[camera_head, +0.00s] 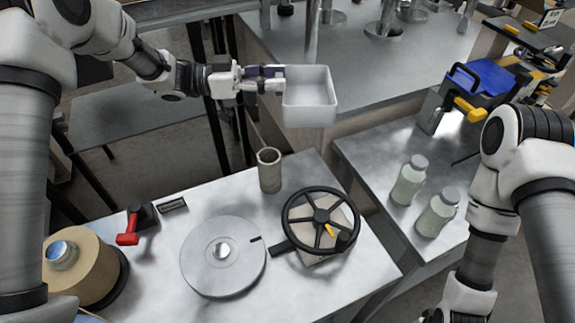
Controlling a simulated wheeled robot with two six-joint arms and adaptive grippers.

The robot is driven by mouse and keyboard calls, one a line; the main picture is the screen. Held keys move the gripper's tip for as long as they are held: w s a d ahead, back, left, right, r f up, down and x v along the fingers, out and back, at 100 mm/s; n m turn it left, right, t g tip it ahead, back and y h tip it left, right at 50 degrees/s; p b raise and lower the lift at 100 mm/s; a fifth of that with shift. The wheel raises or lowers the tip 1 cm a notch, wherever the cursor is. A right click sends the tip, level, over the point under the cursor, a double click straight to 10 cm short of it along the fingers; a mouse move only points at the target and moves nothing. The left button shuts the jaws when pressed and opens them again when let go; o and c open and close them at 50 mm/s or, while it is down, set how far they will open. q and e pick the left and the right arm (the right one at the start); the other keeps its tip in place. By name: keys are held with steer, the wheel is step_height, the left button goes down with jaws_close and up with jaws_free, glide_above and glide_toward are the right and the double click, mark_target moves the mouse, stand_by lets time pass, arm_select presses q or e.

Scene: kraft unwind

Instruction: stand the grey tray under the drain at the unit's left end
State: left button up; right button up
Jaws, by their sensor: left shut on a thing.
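The grey tray (309,117) is a light, open-topped square box, upright in the upper middle of the head view. My left gripper (280,78) is shut on the tray's left wall and holds it in the air, beyond the far edge of the front bench. My right arm comes in along the right side, but its gripper is out of the picture.
The metal bench (185,225) carries a black handwheel (321,218), a round disc (222,256), a red lever (128,228) and a kraft roll (80,265). Two bottles (409,180) stand on the right bench. A blue-and-yellow device (478,80) is at the upper right.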

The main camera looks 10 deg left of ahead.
step_height(320, 180, up, 4)
steer(key=p, duration=0.2)
arm_select(q)
step_height(320, 180, down, 18)
steer(key=b, duration=1.4)
steer(key=shift+a+f, duration=0.1)
steer(key=shift+f, duration=0.05)
steer(key=shift+w, duration=0.1)
arm_select(e)
step_height(320, 180, down, 14)
steer(key=shift+w+r, duration=0.15)
steer(key=shift+w, duration=0.05)
arm_select(q)
steer(key=o, duration=1.2)
